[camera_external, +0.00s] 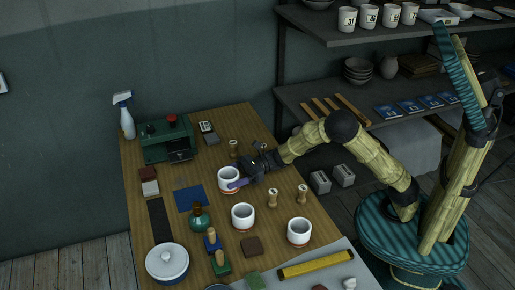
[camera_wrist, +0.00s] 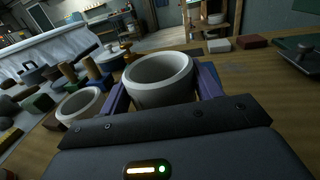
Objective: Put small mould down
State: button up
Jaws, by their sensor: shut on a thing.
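A small white mould (camera_external: 228,177), a round open cup with a reddish band at its base, is held by my gripper (camera_external: 240,181) over the wooden table (camera_external: 243,122). In the wrist view the mould (camera_wrist: 160,82) stands upright and hollow between the two purple fingers of my gripper (camera_wrist: 162,90), which are shut on it from both sides. Its base is hidden there, and I cannot tell whether it touches the table. Two similar white moulds stand nearby, one in front (camera_external: 242,217) and one farther right (camera_external: 298,233).
A blue square (camera_external: 190,199) lies just left of the held mould. A green machine (camera_external: 166,142) is at the back left. Small wooden pegs (camera_external: 272,197) stand to the right.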

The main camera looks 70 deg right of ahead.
jog(key=shift+f+b, duration=0.4)
jog(key=shift+f, duration=1.45)
jog(key=shift+f, duration=0.15)
jog(key=o, duration=1.2)
jog(key=shift+c, duration=0.2)
jog(key=shift+r, duration=0.2)
jog(key=v, duration=1.2)
jog(key=shift+f, duration=0.1)
